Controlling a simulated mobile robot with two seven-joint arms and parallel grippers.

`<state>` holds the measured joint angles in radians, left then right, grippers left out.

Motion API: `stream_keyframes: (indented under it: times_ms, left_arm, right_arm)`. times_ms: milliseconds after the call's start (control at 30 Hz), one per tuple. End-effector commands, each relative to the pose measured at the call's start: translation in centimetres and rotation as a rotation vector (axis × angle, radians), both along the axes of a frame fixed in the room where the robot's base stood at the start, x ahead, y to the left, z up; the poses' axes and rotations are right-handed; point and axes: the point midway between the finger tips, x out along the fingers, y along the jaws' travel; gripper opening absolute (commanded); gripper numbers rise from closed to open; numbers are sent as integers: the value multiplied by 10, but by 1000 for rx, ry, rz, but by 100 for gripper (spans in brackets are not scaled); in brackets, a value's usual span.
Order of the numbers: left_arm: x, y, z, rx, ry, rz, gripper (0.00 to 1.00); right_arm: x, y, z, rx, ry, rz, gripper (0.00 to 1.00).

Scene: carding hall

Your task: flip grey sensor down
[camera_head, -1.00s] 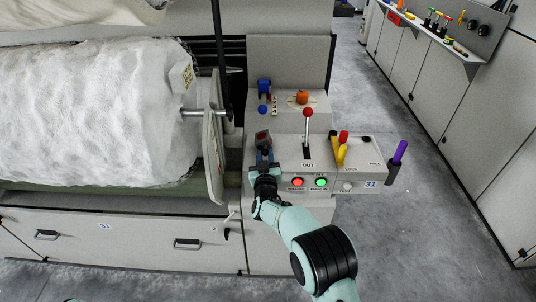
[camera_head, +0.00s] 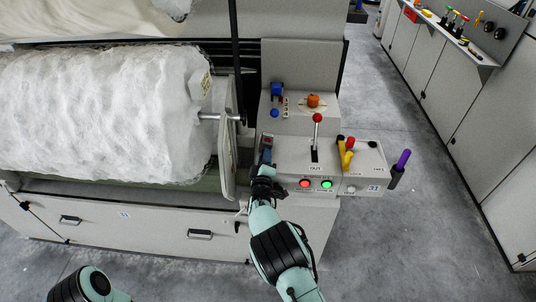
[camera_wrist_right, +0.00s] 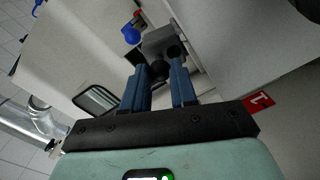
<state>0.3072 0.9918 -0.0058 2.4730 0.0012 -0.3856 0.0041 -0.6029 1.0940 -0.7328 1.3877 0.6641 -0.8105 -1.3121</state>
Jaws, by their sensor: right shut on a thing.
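The grey sensor (camera_wrist_right: 160,40) shows in the right wrist view as a small grey block with a dark round part, just past my fingertips. In the head view a small dark block with a reddish top (camera_head: 267,139) stands at the panel's left edge, by my fingertips. My right gripper (camera_head: 265,158) reaches it from below; its blue fingers also show in the wrist view (camera_wrist_right: 160,82). They are shut on the sensor's near part. The gripper hides some of the contact. Only a link of my left arm shows at the lower left; its gripper is out of view.
The console (camera_head: 293,155) carries a red-knobbed lever (camera_head: 317,118), an orange knob (camera_head: 313,100), a blue valve (camera_head: 277,92), red and green buttons and yellow handles (camera_head: 346,156). A purple handle (camera_head: 400,168) juts out at right. A white roll (camera_head: 110,115) lies left. The right aisle is clear.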

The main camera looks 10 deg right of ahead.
Motion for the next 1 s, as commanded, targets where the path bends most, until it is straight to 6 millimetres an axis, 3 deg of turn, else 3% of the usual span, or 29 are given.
stream_keyframes:
  times_ms: [433,1000]
  left_arm:
    - [10,0,20,-1,-11,0,51]
    - [11,0,22,0,-12,0,51]
  right_arm:
    - [3,9,-3,-221,61,1,0]
    - [3,10,-5,-252,71,1,0]
